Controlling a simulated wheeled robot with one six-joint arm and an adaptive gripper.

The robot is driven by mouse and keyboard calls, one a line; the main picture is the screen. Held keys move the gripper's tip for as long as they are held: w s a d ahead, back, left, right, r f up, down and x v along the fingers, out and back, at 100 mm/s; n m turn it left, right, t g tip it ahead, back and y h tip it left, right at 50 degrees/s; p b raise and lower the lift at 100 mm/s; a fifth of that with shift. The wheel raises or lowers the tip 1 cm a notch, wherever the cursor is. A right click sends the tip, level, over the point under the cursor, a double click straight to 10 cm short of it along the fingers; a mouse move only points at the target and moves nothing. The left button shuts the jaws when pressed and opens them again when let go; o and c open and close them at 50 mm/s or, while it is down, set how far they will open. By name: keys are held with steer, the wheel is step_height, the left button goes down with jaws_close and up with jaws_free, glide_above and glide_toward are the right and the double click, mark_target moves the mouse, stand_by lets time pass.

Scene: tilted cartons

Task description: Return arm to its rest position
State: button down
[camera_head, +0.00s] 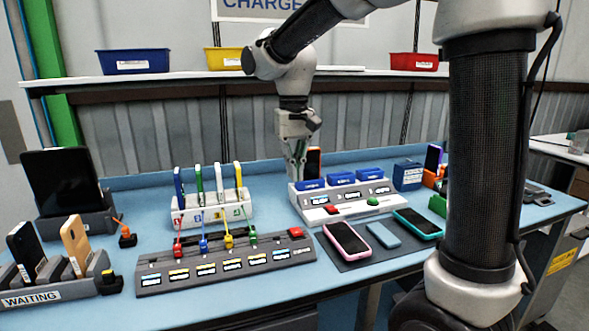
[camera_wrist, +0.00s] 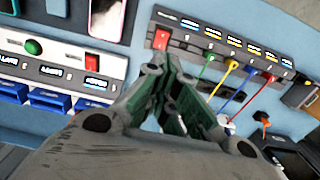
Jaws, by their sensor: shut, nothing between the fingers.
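My arm reaches in from the right over the blue table (camera_head: 160,307), and my gripper (camera_head: 297,172) points down behind and above the gap between the two charging stations. In the wrist view my gripper (camera_wrist: 168,88) shows its grey-green fingers closed together at the tips, with nothing held. The grey cable strip (camera_wrist: 240,50) with coloured plugs lies beyond the fingertips in that view. The white station with blue blocks (camera_head: 345,197) is just right of my gripper in the head view. Whether the fingers touch anything below is hard to tell.
A white rack (camera_head: 212,212) with several upright devices stands left of my gripper. Phones lie on a dark mat (camera_head: 350,262) in front. A waiting rack (camera_head: 55,284) with phones is at the left. A shelf (camera_head: 180,77) with blue, yellow and red bins runs behind.

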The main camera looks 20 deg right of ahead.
steer(key=s+d+t, duration=0.2)
steer(key=s+d, duration=0.5)
steer(key=s, duration=0.3)
steer(key=s+d+t, duration=0.2)
steer(key=s+d, duration=0.5)
steer(key=s, duration=0.3)
steer(key=shift+s+d+t, duration=0.25)
steer(key=shift+s+t, duration=0.1)
steer(key=shift+t, duration=0.05)
steer(key=shift+f, duration=0.1)
